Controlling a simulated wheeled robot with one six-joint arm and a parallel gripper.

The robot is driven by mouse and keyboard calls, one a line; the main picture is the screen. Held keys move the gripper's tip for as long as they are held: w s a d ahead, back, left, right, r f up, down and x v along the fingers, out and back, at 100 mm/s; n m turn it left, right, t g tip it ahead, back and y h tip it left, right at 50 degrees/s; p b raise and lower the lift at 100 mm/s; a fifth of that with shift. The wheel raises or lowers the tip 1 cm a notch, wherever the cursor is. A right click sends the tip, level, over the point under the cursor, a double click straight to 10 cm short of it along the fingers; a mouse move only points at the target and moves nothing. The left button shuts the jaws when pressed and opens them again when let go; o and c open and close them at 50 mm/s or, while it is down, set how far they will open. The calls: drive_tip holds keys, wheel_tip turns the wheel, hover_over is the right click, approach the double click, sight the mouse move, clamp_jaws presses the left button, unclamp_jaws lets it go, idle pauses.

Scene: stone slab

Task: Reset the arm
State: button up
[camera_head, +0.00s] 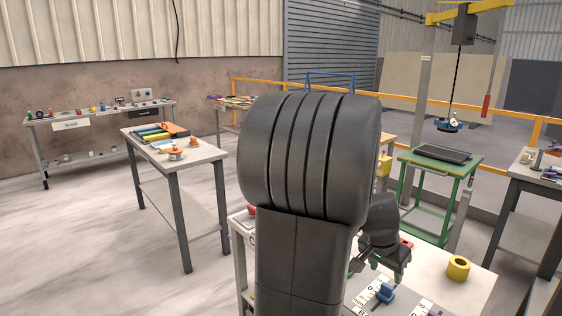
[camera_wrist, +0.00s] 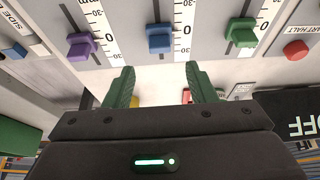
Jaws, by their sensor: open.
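My gripper (camera_head: 378,263) is seen past my own large dark arm link, above the near workbench (camera_head: 470,285). In the wrist view its two green fingers (camera_wrist: 157,88) stand apart with nothing between them. Beyond the fingertips is a grey panel with scales and slider knobs: a purple one (camera_wrist: 81,46), a blue one (camera_wrist: 159,39) and a green one (camera_wrist: 241,33). A red button (camera_wrist: 295,50) is at the right. The blue knob also shows in the head view (camera_head: 385,292). The fingers do not appear to touch any knob. My arm hides much of the workbench in the head view.
A yellow ring-shaped object (camera_head: 458,267) stands on the workbench right of my gripper. A green-framed table (camera_head: 440,160) with a black tray stands behind. A table (camera_head: 172,149) with colored items is at left. Open floor lies at the lower left.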

sight(387, 286)
drive_tip(key=x, duration=0.7)
drive_tip(key=shift+d+f, duration=0.1)
drive_tip(key=shift+f, duration=0.2)
drive_tip(key=shift+s+a+r, duration=0.15)
drive_tip(key=shift+s+a, duration=0.25)
drive_tip(key=shift+a, duration=0.1)
